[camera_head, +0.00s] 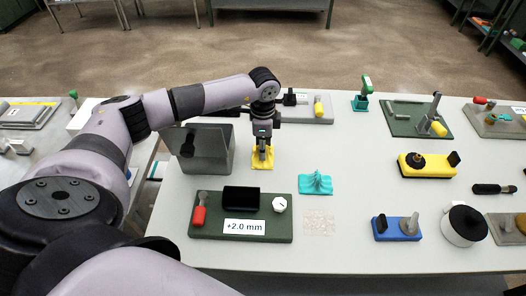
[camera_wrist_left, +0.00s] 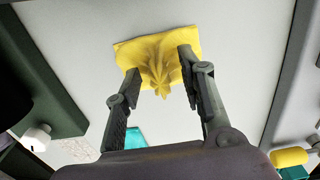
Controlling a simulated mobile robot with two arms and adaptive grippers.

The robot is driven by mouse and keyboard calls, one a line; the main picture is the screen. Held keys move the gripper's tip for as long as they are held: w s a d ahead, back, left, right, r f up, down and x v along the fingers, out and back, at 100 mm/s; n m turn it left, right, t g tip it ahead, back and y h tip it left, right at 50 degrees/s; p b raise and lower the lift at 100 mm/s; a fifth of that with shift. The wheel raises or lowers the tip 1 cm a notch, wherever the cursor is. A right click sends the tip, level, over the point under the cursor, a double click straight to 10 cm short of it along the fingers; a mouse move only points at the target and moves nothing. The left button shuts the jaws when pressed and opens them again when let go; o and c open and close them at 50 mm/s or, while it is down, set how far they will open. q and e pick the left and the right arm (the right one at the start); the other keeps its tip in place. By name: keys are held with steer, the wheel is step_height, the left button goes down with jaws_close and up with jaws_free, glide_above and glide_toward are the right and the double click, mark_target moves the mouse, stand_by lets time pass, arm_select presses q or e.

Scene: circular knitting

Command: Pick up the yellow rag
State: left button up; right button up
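The yellow rag (camera_head: 262,164) lies on the white table, right of the grey metal bin. In the left wrist view the rag (camera_wrist_left: 124,54) is a flat sheet with a bunched, folded peak in its middle. My left gripper (camera_head: 262,150) points down over it. In the left wrist view its two fingers (camera_wrist_left: 160,68) stand apart on either side of the peak, with gaps visible, so it is open around the rag. My right gripper is not in view.
A grey metal bin (camera_head: 214,146) stands close left of the rag. A teal rag (camera_head: 316,184) lies to the right, and a green tray (camera_head: 270,229) marked "+2.0 mm" in front. A clear patterned sheet (camera_head: 319,222) lies nearby. A yellow block (camera_head: 427,168) sits further right.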

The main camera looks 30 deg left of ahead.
arm_select(q)
steer(key=shift+f, duration=0.3)
steer(key=shift+c, duration=0.4)
jaws_close()
